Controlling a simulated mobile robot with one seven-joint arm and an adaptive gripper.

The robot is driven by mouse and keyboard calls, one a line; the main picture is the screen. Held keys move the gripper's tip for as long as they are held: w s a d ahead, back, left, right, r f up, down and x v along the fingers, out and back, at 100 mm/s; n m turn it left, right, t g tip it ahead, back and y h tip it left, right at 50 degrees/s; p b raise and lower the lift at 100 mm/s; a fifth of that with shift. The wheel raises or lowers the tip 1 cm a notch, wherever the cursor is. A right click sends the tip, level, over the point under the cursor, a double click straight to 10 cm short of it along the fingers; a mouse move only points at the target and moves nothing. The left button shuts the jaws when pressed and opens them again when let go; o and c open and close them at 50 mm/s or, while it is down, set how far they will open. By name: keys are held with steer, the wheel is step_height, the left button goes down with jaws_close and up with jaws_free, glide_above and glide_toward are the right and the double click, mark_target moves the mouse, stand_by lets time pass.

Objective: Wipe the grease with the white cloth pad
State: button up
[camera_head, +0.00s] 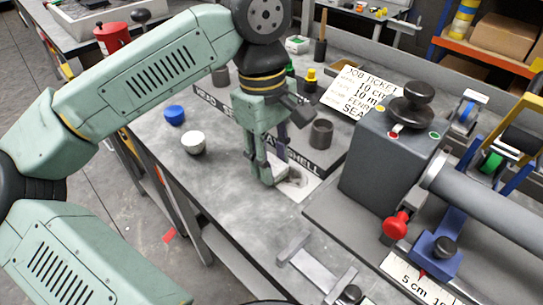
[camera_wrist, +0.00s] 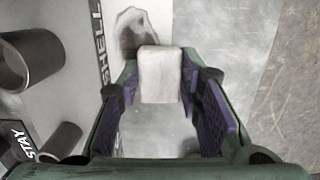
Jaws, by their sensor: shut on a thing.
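My gripper (camera_head: 268,172) points down over the grey bench and is shut on the white cloth pad (camera_wrist: 160,76). In the wrist view the pad sits between the two purple-lined fingers. In the head view the fingers hide part of the pad (camera_head: 279,171). The grease (camera_wrist: 131,32) is a dark, ring-like smear on a pale plate, just beyond the pad in the wrist view. Its near edge meets or passes behind the pad's far edge. In the head view the grease (camera_head: 297,181) shows right of the fingertips. I cannot tell whether the pad touches the surface.
A white cup (camera_head: 193,143) and blue cap (camera_head: 174,115) are to the left. A grey machine block (camera_head: 380,165) with a red knob (camera_head: 396,225) is right. A metal bracket (camera_head: 313,268) lies in front.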

mark_target(299, 197)
steer(key=shift+f, duration=0.3)
steer(key=shift+s+d+r+b, duration=0.1)
steer(key=shift+s+d+b, duration=0.5)
steer(key=shift+s+d, duration=0.5)
steer(key=shift+s+d+b, duration=0.45)
steer(key=shift+s+d, duration=0.6)
steer(key=shift+w+a+b, duration=0.3)
steer(key=shift+w+a, duration=0.85)
steer(key=shift+w+a+f+b, duration=0.2)
steer(key=shift+w+a+b, duration=0.2)
steer(key=shift+w+a, duration=0.55)
steer(key=shift+s+d+r+b, duration=0.2)
steer(key=shift+s+d+b, duration=0.15)
steer(key=shift+s+d, duration=1.75)
